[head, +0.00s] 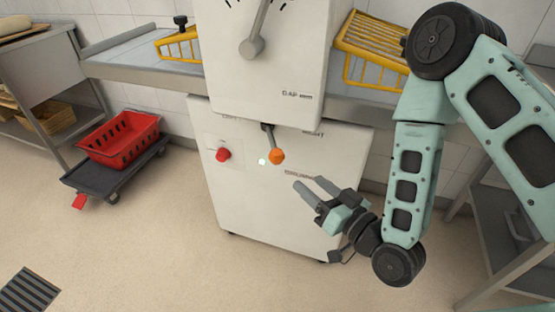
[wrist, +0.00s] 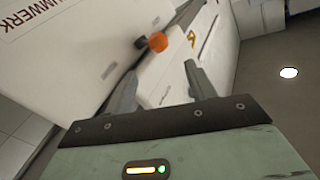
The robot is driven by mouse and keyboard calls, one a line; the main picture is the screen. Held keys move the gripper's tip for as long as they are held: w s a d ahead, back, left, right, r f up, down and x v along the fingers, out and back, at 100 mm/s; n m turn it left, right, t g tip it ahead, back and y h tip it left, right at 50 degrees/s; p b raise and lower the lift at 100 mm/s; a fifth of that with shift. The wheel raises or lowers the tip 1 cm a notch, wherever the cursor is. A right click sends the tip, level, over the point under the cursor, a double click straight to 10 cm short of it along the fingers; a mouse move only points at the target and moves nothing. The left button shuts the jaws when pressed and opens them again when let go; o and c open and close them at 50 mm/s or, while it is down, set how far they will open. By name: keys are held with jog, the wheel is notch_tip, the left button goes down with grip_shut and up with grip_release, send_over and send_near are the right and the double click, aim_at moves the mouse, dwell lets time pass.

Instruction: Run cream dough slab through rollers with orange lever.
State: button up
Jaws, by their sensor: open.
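The orange lever (head: 277,156) sticks out from the front of the white dough roller machine (head: 265,205), below its upper housing. My gripper (head: 307,187) is open and empty, a little below and to the right of the lever in the head view, apart from it. In the wrist view the orange knob (wrist: 158,42) shows beyond my open fingers (wrist: 160,88), above the gap between them. No cream dough slab can be made out on the visible parts of the conveyor beds.
Yellow wire guards (head: 372,45) stand over the conveyor beds on both sides of the machine. A red button (head: 223,155) is on its front. A red crate (head: 120,140) sits on a dark dolly (head: 110,172) at left. Floor in front is clear.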

aim_at(282, 159)
jog(key=b+x, duration=0.2)
jog(key=b, duration=0.2)
jog(key=b+x, duration=0.2)
jog(key=b, duration=0.2)
jog(key=shift+w+f+b, duration=0.25)
jog(key=shift+w+b, duration=0.05)
jog(key=shift+b, duration=0.05)
jog(key=b, duration=0.3)
jog(key=shift+w+a, duration=0.1)
jog(key=shift+a, duration=0.05)
jog(key=x, duration=0.8)
jog(key=shift+w+a+r, duration=0.25)
